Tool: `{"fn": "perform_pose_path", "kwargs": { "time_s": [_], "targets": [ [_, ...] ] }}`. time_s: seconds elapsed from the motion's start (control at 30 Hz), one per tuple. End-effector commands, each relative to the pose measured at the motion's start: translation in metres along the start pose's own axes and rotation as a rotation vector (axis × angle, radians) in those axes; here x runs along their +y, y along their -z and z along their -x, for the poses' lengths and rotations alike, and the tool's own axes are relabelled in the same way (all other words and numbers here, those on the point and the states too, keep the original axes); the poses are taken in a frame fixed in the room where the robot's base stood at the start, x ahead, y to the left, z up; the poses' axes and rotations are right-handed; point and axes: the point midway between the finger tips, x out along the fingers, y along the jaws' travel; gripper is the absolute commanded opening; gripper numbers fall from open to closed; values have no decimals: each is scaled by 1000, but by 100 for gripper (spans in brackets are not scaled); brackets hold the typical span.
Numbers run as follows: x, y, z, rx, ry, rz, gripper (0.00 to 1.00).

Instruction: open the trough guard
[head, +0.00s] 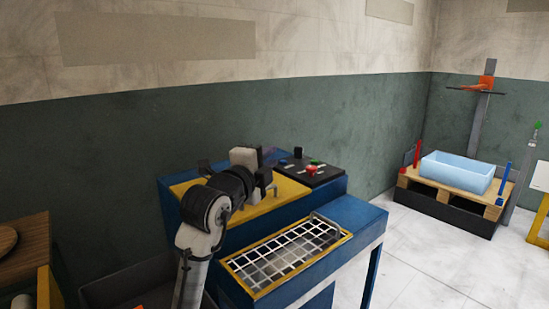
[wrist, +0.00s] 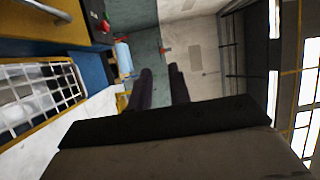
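The trough guard (head: 285,256) is a white wire grid in a yellow frame. It lies flat over the opening in the lower front of the blue press, with a grey bar handle (head: 327,222) at its right end. In the wrist view the guard (wrist: 38,92) shows at the left edge, partly cut off. My gripper (head: 269,152) is above the yellow top of the press, behind and above the guard and apart from it. In the wrist view its two dark fingers (wrist: 162,80) stand apart with nothing between them. My arm partly hides the press top.
A black control panel (head: 307,171) with red and green buttons sits at the back right of the press. A pale blue tub (head: 457,174) stands on a pallet at the far right. A wooden bench (head: 22,245) is at the left. Floor right of the press is clear.

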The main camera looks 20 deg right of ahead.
Motion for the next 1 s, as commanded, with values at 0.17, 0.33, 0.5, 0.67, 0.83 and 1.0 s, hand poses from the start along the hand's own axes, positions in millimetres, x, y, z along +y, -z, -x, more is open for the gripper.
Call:
{"fn": "perform_pose_path", "kwargs": {
  "time_s": [0.17,0.33,0.5,0.67,0.83,1.0],
  "targets": [
    [3,-1,45,-3,3,-3,19],
    [2,-1,79,-3,2,-3,19],
    [1,0,100,-1,1,-1,19],
    [0,0,107,0,0,-1,19],
    [0,0,107,0,-1,-1,19],
    [-4,-6,106,-17,18,2,4]
  ]
}}
